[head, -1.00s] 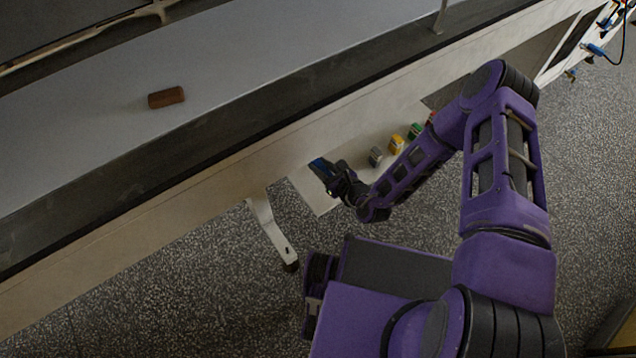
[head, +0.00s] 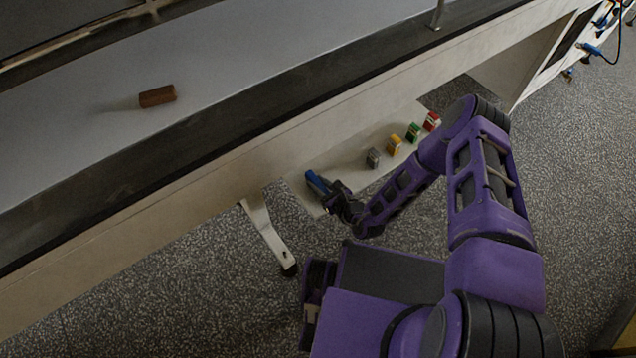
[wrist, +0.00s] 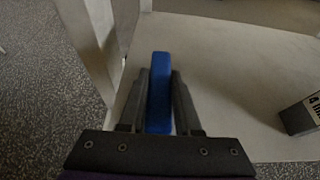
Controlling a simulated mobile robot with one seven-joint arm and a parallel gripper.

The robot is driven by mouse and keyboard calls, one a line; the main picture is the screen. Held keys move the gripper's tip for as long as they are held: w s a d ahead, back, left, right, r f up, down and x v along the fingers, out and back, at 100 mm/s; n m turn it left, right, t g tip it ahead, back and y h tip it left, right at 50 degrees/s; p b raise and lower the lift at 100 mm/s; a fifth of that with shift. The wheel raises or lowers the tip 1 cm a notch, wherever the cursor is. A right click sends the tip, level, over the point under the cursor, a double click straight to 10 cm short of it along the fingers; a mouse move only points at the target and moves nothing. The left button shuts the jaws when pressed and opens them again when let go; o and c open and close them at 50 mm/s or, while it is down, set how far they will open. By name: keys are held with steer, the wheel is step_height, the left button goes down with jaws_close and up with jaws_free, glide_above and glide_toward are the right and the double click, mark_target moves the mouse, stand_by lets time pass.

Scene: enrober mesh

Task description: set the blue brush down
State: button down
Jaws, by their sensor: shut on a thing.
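The blue brush (head: 317,183) is held between the fingers of my gripper (head: 334,193), over the left end of a pale low shelf. In the wrist view the blue brush (wrist: 159,92) stands out between the two dark fingers of my gripper (wrist: 160,100), which are shut on it. The pale shelf (wrist: 220,70) spreads behind and to the right of it. I cannot tell whether the brush touches the shelf. Bristles are not visible.
Grey (head: 373,158), yellow (head: 394,144), green (head: 413,132) and red (head: 432,121) blocks stand in a row along the shelf. A labelled grey block (wrist: 301,114) is at the wrist view's right. A brown cylinder (head: 157,96) lies on the belt above. A support leg (head: 265,232) stands left.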

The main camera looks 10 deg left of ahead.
steer(key=c, duration=0.6)
jaws_free()
steer(key=shift+r, duration=0.15)
steer(key=p+v, duration=0.2)
steer(key=v, duration=1)
